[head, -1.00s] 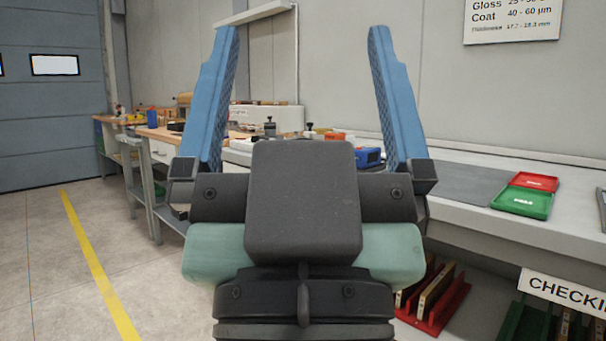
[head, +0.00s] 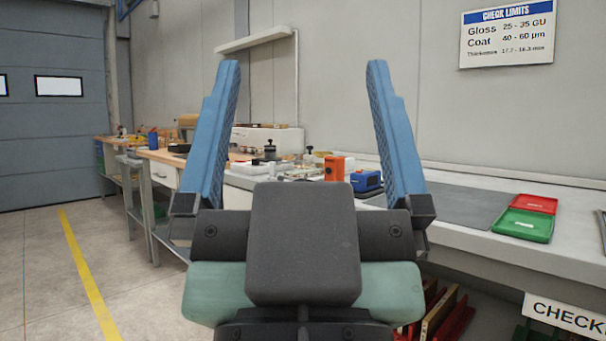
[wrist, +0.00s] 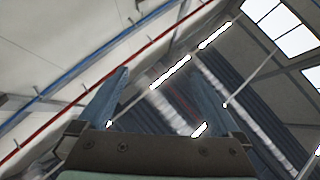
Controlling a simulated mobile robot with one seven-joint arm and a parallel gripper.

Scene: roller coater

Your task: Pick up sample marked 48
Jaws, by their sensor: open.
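My gripper (head: 298,75) is open and empty, with its two blue fingers raised wide apart in front of the head camera. In the wrist view its fingers (wrist: 160,85) point up toward the ceiling, with nothing between them. I cannot make out any sample marked 48 in either view. Some sample panels (head: 440,312) stand in a rack under the bench at the lower right, partly hidden by my gripper, and no number on them is readable.
The bench (head: 470,240) on the right bears a green tray (head: 523,225), a red tray (head: 536,204), a blue device (head: 366,181) and an orange device (head: 334,167). A sign (head: 507,35) hangs on the wall. A wooden-topped table (head: 160,157) stands behind. Floor at left is clear.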

